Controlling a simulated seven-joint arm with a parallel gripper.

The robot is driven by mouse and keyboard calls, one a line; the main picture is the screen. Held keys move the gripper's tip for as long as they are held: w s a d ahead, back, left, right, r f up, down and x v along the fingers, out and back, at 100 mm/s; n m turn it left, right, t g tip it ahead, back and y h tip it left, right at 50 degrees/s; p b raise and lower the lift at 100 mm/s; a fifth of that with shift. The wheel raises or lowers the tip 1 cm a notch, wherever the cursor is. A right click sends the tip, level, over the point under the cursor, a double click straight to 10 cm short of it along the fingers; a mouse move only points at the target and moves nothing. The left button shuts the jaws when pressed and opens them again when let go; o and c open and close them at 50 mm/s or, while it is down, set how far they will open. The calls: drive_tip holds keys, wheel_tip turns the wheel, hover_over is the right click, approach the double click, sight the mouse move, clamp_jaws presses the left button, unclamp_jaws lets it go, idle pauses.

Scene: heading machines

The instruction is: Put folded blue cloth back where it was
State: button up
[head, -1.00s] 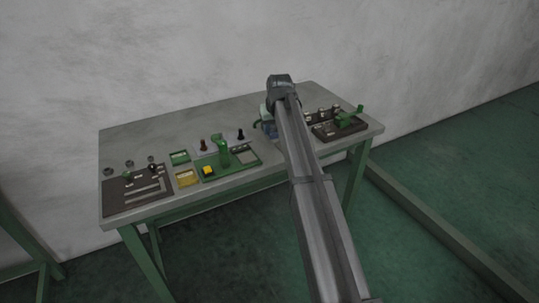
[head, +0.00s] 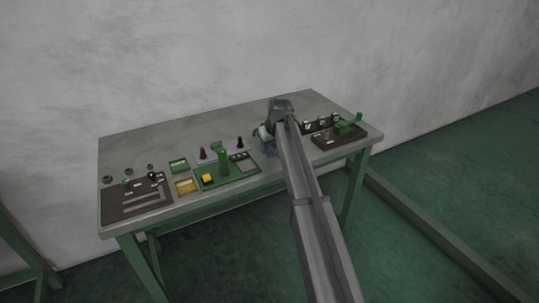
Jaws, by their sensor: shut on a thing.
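My gripper (head: 264,135) is at the end of my arm, over the table right of its middle, and is largely hidden behind the arm. It is shut on a small dark blue thing that appears to be the folded blue cloth (head: 268,149). Only a small part of the cloth shows, just below the gripper near the table's front edge. I cannot tell whether the cloth touches the table top.
The grey table (head: 140,142) has a green fixture board (head: 235,176) left of my gripper. A dark board (head: 115,209) lies at the left end and a dark tray with a green part (head: 345,128) at the right. The back is clear.

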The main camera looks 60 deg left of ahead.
sight(271, 149)
drive_tip(key=shift+f, duration=1.85)
drive_tip(key=o, duration=1)
drive_tip(key=shift+f, duration=0.1)
